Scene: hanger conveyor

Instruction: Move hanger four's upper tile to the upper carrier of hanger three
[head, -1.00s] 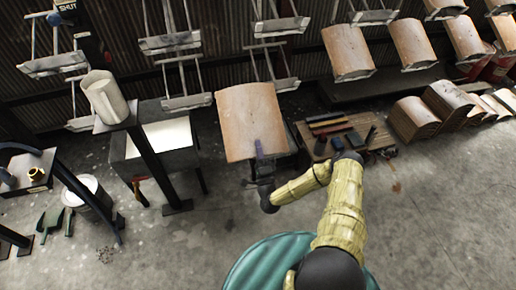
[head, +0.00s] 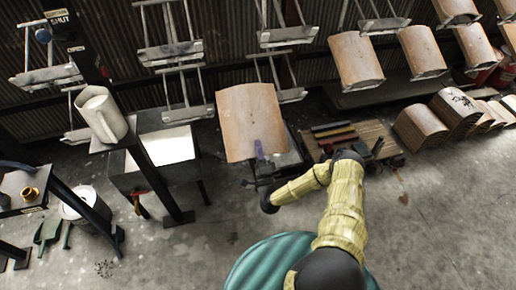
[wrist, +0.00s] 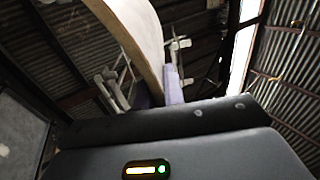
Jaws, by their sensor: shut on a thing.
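My gripper (head: 259,150) is shut on the near edge of a curved tan tile (head: 250,115) and holds it up in the air. In the wrist view the tile (wrist: 140,35) rises edge-on above the gripper's dark body. Counting from the left, hanger three has a bare upper carrier (head: 288,36) behind the held tile and a bare lower carrier (head: 292,95), partly beside the tile. Hanger four has a bare upper carrier (head: 384,26) and a tile (head: 355,60) on its lower carrier. The held tile is apart from the carriers in the head view.
Hangers one (head: 45,75) and two (head: 171,52) at left are bare. A post with a white jug (head: 101,115) and a dark bench (head: 165,150) stand left of the tile. A low wooden table (head: 350,140) and stacked tiles (head: 420,128) are at right. Open concrete floor lies in front.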

